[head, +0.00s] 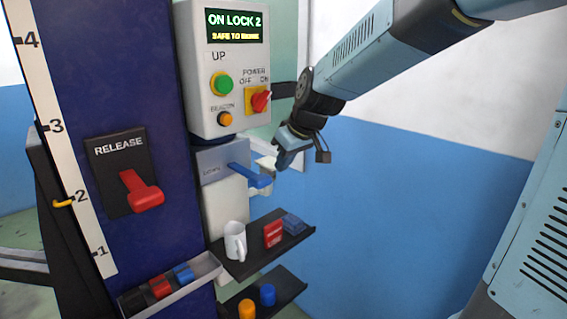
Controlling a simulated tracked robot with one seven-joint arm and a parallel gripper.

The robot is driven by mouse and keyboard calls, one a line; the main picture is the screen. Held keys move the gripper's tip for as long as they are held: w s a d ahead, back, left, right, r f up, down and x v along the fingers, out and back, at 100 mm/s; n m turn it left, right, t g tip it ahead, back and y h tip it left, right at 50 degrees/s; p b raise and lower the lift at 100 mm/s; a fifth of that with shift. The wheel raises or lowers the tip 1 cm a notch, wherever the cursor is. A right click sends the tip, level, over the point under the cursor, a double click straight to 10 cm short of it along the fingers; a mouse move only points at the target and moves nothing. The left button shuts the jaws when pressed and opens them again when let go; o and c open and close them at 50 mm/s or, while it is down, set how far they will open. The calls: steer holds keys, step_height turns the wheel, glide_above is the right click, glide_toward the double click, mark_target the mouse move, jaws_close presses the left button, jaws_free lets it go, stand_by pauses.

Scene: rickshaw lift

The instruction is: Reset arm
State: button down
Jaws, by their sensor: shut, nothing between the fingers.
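My gripper (284,160) is at the end of my light blue arm, which reaches in from the upper right. It points down and left, near a blue lever (250,176) on the column below the control box (212,75). Its fingers are shut with nothing seen between them. I cannot tell whether it touches the lever or the pale part beside it. The control box display reads "ON LOCK 2". It has a green button (221,84), an orange button (225,119) and a red rotary switch (260,101).
A red RELEASE handle (141,192) is on the dark blue column (110,60) at left. A black shelf (247,265) below my gripper holds a white mug (235,241), a red box (272,234) and a blue item (294,224).

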steer(key=s+d+r+m+h, duration=0.1)
steer(key=s+d+m, duration=0.3)
steer(key=s+d, duration=0.5)
steer(key=s+d+r+m+t+h, duration=0.1)
steer(key=s+d+r+m+h, duration=0.1)
steer(key=s+d, duration=0.7)
steer(key=s+m, duration=0.1)
steer(key=s, duration=0.2)
steer(key=shift+s+d+m+h, duration=0.15)
steer(key=shift+d+m+h, duration=0.15)
steer(key=shift+m+h, duration=0.1)
stand_by(1.0)
